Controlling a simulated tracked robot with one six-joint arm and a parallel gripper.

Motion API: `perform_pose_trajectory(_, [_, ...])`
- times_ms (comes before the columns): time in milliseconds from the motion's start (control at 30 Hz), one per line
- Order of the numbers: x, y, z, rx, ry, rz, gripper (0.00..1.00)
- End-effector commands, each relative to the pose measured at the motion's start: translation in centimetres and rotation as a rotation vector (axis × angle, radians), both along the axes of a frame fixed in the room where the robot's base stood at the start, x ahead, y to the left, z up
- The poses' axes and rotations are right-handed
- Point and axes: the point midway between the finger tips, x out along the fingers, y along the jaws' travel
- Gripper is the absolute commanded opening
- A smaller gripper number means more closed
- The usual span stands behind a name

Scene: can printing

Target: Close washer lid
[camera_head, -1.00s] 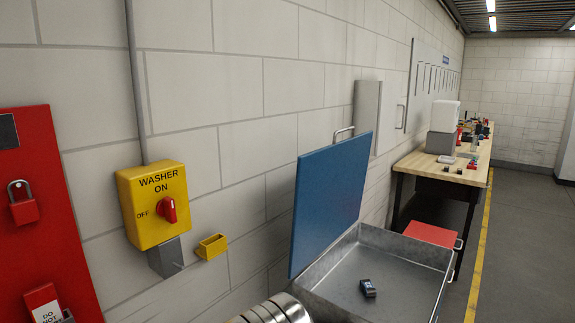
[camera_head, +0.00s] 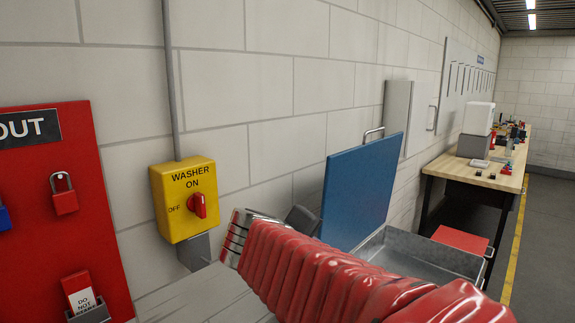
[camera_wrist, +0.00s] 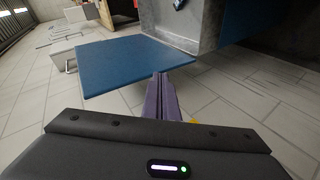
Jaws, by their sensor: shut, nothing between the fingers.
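The washer lid (camera_head: 362,188) is a blue panel that stands open, upright beside the wall, with a metal handle (camera_head: 374,131) at its top. The washer's grey metal basin (camera_head: 440,252) lies below it, partly hidden by my red-sleeved arm. In the wrist view the lid (camera_wrist: 125,62) lies across the middle. My gripper (camera_wrist: 160,76) is shut and empty, its purplish fingers ending at the lid's lower edge in the picture. I cannot tell whether they touch it. In the head view my wrist is left of the lid; the fingertips are not clear.
A yellow washer switch box (camera_head: 184,200) with a red knob is on the wall at left. A red lockout board (camera_head: 60,220) with padlocks hangs further left. A wooden workbench (camera_head: 500,170) with several items stands beyond the washer. The floor at right is open.

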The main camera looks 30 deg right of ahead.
Motion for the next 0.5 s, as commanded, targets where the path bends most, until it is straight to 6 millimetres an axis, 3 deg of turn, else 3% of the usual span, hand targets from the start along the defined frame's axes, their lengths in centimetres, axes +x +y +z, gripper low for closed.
perform_pose_trajectory(200, [4.3, -2.5, 3.6, -0.194, -0.013, 0.024, 0.00])
perform_pose_trajectory(500, [10.5, -4.3, 8.5, -0.453, -0.041, 0.080, 0.00])
